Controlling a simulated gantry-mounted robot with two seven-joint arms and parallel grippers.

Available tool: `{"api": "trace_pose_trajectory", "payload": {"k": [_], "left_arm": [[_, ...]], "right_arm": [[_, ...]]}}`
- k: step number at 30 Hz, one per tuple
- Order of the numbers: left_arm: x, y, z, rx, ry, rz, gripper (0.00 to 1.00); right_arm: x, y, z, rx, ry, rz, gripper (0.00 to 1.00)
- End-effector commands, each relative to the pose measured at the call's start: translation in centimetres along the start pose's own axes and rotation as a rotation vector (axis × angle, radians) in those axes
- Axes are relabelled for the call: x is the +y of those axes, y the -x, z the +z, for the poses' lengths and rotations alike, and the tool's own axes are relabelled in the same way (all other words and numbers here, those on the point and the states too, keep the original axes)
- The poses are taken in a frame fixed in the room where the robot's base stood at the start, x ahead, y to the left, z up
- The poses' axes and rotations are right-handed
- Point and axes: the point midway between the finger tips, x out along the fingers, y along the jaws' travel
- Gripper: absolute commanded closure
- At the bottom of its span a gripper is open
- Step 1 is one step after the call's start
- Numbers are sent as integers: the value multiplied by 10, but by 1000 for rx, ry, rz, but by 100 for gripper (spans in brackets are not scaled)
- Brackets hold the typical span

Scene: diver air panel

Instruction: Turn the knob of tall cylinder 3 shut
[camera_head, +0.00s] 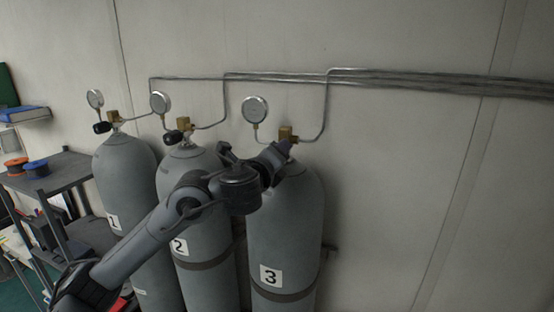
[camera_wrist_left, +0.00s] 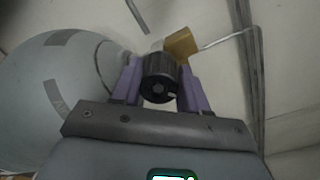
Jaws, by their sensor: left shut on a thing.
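Tall cylinder 3 (camera_head: 285,235) is grey, with a "3" label on its front, and stands upright at the right end of a row of cylinders. Its black ribbed knob (camera_wrist_left: 160,78) shows in the left wrist view, between the two purple fingers of my left gripper (camera_wrist_left: 161,88). The fingers are shut on the knob's sides. In the head view my left gripper (camera_head: 277,152) is at the cylinder's top, and my arm hides the knob there. The brass valve (camera_head: 289,134) sits just behind it and also shows in the wrist view (camera_wrist_left: 181,43). My right gripper is not in view.
Cylinder 1 (camera_head: 121,172) and cylinder 2 (camera_head: 205,250) stand to the left, with black knobs and gauges. The gauge (camera_head: 255,110) of cylinder 3 is close to my gripper. Thin pipes (camera_head: 400,78) run along the wall. A shelf (camera_head: 62,172) stands at far left.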

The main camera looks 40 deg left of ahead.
Motion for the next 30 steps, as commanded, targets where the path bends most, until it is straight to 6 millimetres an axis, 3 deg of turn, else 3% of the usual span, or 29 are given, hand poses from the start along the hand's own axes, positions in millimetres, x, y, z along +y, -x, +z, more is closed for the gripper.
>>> {"api": "trace_pose_trajectory", "payload": {"k": [18,30], "left_arm": [[2,0,-2,-23,-545,-4,87],[1,0,-1,-28,-720,-4,87]], "right_arm": [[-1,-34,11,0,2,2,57],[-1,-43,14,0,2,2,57]]}}
